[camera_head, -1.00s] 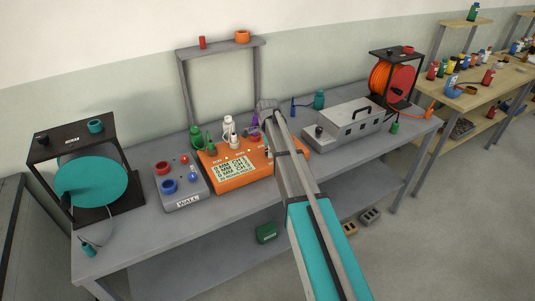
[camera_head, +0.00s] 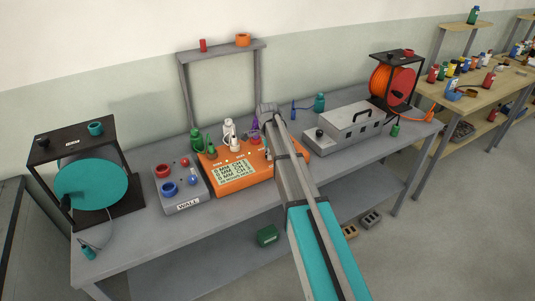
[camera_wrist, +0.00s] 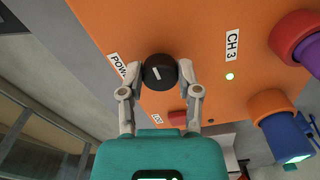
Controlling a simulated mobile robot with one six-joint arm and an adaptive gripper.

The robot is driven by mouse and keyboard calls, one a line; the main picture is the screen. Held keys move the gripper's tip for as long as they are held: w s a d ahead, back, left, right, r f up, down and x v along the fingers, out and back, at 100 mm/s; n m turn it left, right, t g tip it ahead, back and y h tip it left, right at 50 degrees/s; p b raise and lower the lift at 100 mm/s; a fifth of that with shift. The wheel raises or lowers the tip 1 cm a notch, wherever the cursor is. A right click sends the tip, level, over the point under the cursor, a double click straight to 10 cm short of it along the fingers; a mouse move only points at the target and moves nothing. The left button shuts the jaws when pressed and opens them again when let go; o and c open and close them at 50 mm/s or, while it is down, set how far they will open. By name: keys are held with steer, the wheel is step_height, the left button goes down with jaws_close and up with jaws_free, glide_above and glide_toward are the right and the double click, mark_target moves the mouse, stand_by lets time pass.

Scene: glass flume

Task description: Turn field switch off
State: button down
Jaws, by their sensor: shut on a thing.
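My gripper (camera_wrist: 160,74) is shut on a round black knob (camera_wrist: 158,77) with a white pointer line. The knob sits on the face of the orange unit (camera_wrist: 205,25), beside a label that reads "POW", its end hidden by the knob and finger. In the head view the orange unit (camera_head: 232,180) stands mid-bench with a text display, and my arm hides its right part and the knob. No label reading "field" is legible. A grey box (camera_head: 345,128) with a black handle and a dark knob (camera_head: 319,133) stands to the right.
A grey "WALL" box (camera_head: 181,188) and a teal reel (camera_head: 92,185) stand at left. An orange reel (camera_head: 392,85) is at the right end.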

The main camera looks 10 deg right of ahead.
steer(key=shift+s+n, duration=0.1)
steer(key=shift+n, duration=0.4)
steer(key=n, duration=0.8)
steer(key=shift+s+d, duration=0.1)
steer(key=n, duration=0.4)
steer(key=shift+n, duration=0.3)
steer(key=n, duration=0.4)
steer(key=shift+d, duration=0.1)
steer(key=shift+n, duration=0.3)
steer(key=shift+c, duration=1.5)
jaws_free()
